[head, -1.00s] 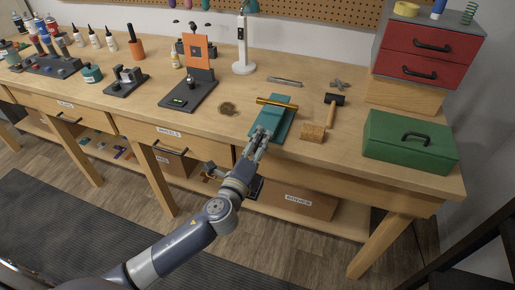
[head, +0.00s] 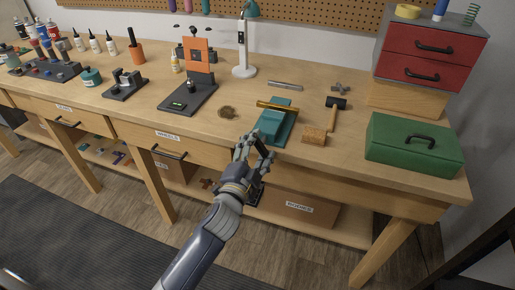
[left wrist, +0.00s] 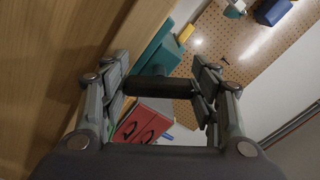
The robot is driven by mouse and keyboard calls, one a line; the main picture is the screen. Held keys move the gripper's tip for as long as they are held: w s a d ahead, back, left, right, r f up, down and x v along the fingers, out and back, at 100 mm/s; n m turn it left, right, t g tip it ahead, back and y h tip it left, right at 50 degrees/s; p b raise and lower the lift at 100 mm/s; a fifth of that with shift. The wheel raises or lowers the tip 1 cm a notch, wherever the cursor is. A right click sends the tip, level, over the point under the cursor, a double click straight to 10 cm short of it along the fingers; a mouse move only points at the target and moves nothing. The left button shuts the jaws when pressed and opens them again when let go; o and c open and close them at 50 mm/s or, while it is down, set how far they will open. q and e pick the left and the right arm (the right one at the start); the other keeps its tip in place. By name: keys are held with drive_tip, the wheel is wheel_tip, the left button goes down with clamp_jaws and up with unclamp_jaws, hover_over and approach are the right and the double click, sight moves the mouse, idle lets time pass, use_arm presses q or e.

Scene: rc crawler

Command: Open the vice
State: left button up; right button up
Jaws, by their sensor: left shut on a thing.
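The teal vice (head: 271,125) stands at the front edge of the workbench, with a brass-coloured rod (head: 278,107) across its top. In the left wrist view the vice (left wrist: 155,55) lies behind the fingers. My left gripper (head: 254,151) is in front of the vice, at the bench edge. In the left wrist view my left gripper (left wrist: 160,85) has its fingers at the two ends of a dark bar, the vice handle (left wrist: 158,88), and is shut on it. The gap between the vice jaws is hard to make out. My right gripper is not in view.
A hammer (head: 333,117), a wooden block (head: 314,136) and a green toolbox (head: 414,145) are to the right. A black stand with an orange plate (head: 198,54) is to the left. A drawer front with a handle (head: 170,153) is below the bench edge.

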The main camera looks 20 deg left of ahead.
use_arm(q)
drive_tip(key=n, duration=0.2)
drive_tip(key=shift+n, duration=0.4)
drive_tip(key=n+p, duration=0.1)
drive_tip(key=n, duration=0.1)
drive_tip(key=shift+n, duration=0.4)
drive_tip(key=n+p, duration=0.1)
drive_tip(key=n, duration=0.1)
drive_tip(key=n+p, duration=0.1)
drive_tip(key=n, duration=0.1)
drive_tip(key=shift+d+f, duration=0.1)
drive_tip(key=shift+d, duration=0.1)
drive_tip(key=shift+f+n+p, duration=0.1)
drive_tip(key=shift+n+p, duration=0.3)
drive_tip(key=shift+n, duration=0.4)
drive_tip(key=o, duration=1.1)
